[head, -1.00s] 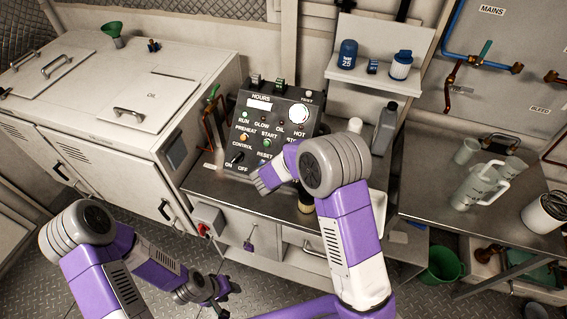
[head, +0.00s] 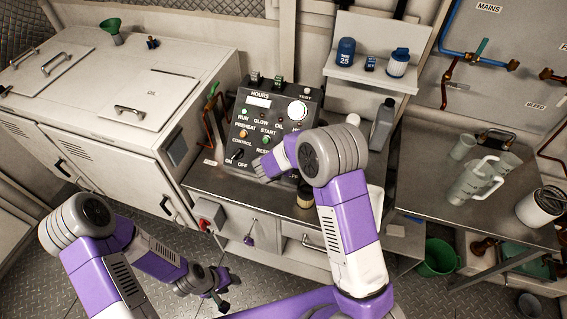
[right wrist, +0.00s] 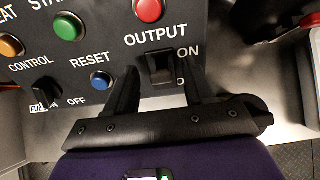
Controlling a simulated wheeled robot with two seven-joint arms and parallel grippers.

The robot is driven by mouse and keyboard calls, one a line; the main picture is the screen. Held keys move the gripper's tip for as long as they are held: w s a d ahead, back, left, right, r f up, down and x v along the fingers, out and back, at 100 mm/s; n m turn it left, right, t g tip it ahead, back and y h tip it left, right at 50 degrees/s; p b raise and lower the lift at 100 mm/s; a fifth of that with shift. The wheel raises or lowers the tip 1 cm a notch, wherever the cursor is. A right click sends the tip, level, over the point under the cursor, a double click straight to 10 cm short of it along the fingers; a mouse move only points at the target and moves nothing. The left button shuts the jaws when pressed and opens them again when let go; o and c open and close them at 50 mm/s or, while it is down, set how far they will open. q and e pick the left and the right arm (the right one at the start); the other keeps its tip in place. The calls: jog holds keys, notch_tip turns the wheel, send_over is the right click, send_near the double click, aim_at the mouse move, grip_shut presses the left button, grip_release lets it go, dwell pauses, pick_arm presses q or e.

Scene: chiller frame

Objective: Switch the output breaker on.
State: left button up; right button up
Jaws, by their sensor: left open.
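The output breaker (right wrist: 159,66) is a dark switch under the OUTPUT label, with ON printed at its upper right, in the right wrist view. Its exact lever position is hard to tell. My right gripper (right wrist: 160,84) is open, with one finger at each side of the breaker and visible gaps between. I cannot tell whether it touches. In the head view my right arm hides the breaker and most of that gripper at the sloped control panel (head: 235,122). My left gripper (head: 217,285) is open and empty, low over the floor, away from the panel.
A dark-topped jar (head: 305,195) stands by the right arm. Jugs (head: 470,181) stand on the right bench.

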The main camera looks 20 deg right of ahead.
jog(key=shift+r, duration=0.1)
jog(key=v, duration=0.7)
jog(key=shift+s+r, duration=0.15)
jog(key=shift+s, duration=0.05)
jog(key=shift+a, duration=0.1)
